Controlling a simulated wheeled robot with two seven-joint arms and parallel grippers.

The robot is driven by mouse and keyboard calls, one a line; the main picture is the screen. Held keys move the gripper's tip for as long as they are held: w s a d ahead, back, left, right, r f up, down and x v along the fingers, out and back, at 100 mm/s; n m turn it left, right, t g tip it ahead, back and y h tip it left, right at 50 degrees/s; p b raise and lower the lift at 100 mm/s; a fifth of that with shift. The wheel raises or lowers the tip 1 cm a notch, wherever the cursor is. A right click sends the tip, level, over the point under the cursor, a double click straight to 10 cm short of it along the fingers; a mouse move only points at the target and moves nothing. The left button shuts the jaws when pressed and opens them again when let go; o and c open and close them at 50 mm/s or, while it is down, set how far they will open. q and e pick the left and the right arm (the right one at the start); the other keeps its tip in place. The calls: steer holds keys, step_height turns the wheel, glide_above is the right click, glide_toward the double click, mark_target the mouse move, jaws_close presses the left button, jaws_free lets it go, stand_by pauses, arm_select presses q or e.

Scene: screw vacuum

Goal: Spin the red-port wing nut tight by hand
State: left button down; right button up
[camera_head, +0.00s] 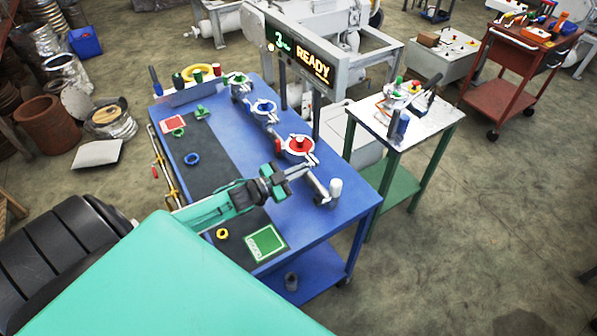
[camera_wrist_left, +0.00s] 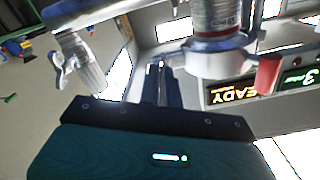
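The red port (camera_head: 298,146), a red disc in a pale metal ring clamp, stands on the right side of the blue table. My left gripper (camera_head: 292,173) is low over the table, just in front of this port. In the left wrist view its dark fingers (camera_wrist_left: 162,86) point at a metal ring clamp (camera_wrist_left: 215,58) around a pipe, with a red piece at its right. A winged metal piece (camera_wrist_left: 66,66) is at the upper left there. I cannot make out the red-port wing nut for sure, nor whether the fingers touch anything. My right gripper is not in view.
The blue table (camera_head: 325,220) also bears a blue port (camera_head: 263,108) and a green port (camera_head: 238,80). A white cylinder (camera_head: 335,188) stands right of my gripper. A display (camera_head: 300,55) reading READY rises behind. A side table (camera_head: 368,116) stands at the right.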

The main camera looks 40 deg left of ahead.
arm_select(q)
steer(key=shift+m, duration=0.5)
steer(key=c, duration=1.6)
jaws_free()
steer(key=b+v, duration=0.3)
steer(key=v, duration=1.1)
steer(key=shift+b, duration=0.3)
